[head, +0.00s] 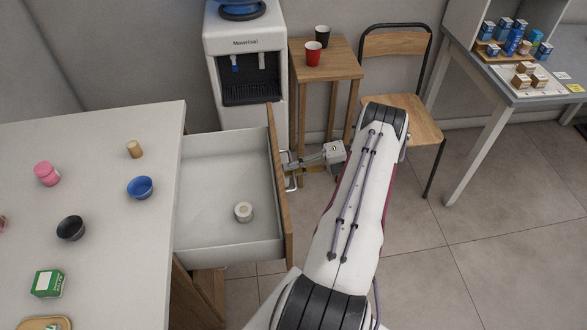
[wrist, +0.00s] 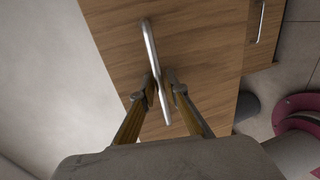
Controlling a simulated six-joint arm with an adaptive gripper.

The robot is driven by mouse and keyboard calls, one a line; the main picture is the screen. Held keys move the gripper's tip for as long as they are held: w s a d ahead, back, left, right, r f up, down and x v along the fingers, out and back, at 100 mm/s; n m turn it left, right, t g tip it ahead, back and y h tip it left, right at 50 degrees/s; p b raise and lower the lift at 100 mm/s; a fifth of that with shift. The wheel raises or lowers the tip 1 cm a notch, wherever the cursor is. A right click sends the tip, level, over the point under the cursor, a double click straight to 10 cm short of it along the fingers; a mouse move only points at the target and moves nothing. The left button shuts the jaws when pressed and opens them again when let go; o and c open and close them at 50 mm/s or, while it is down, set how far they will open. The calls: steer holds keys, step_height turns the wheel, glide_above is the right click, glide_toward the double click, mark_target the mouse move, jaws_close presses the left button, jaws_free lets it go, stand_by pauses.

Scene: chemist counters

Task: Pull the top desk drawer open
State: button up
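The top desk drawer (head: 215,165) stands pulled well out from the white desk in the head view. It has a light inside and a wooden front (head: 279,190). A small round whitish item (head: 243,212) lies in it. My gripper (head: 293,165) is at the outer side of the drawer front. In the wrist view, the silver bar handle (wrist: 151,45) runs between the two fingers of my gripper (wrist: 161,84), which are close against it on both sides. The wooden front (wrist: 205,40) lies just beyond.
A water dispenser (head: 248,70), wooden stand (head: 328,60) and chair (head: 410,110) are behind. Floor at right is clear.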

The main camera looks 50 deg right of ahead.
steer(key=shift+s, duration=0.1)
steer(key=v, duration=1.2)
stand_by(0.4)
stand_by(0.6)
